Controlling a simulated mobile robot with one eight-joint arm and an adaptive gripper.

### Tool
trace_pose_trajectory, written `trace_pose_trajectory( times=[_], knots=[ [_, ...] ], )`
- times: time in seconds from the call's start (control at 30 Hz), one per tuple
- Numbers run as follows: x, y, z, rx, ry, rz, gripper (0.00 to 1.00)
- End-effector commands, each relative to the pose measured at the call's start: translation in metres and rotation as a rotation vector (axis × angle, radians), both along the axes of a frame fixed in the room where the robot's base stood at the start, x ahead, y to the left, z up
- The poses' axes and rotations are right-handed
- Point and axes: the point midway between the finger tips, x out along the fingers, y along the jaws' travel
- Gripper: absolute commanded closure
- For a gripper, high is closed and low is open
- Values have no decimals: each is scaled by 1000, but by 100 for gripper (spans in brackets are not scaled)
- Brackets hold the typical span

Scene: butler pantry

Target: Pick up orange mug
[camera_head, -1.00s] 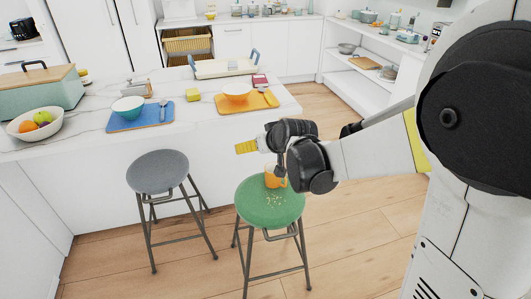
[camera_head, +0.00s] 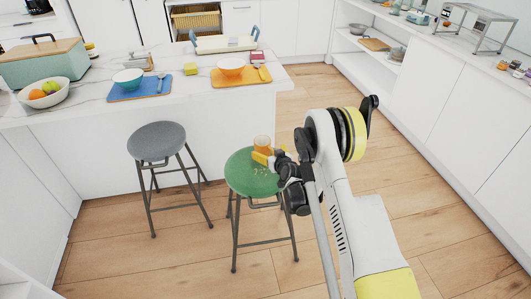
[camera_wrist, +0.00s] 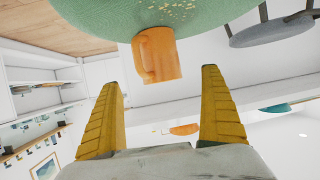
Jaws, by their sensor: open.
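The orange mug (camera_head: 263,142) stands upright on the far part of the green stool seat (camera_head: 246,181). In the wrist view, which is upside down, the mug (camera_wrist: 165,55) hangs from the seat (camera_wrist: 95,14), with its handle on the left. My gripper (camera_head: 263,158) is low over the stool, on the near side of the mug. In the wrist view my gripper (camera_wrist: 159,78) is open, its two yellow fingers wide apart and empty. The mug is ahead, in line with the gap between the fingertips. In the head view the fingers partly cover the mug's lower part.
Small crumbs (camera_head: 260,170) lie on the green seat. A grey stool (camera_head: 156,141) stands to the left. Wood floor is free at right.

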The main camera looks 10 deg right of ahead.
Motion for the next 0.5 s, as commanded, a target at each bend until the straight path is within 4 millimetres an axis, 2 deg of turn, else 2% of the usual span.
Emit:
trace_pose_trajectory(
  times=[0.1, 0.33, 0.5],
  knots=[
    [17, 2, -10, 0, 0, 0, 7],
    [37, 5, -17, 1, 1, 1, 7],
    [63, 9, -27, 0, 1, 1, 7]
  ],
)
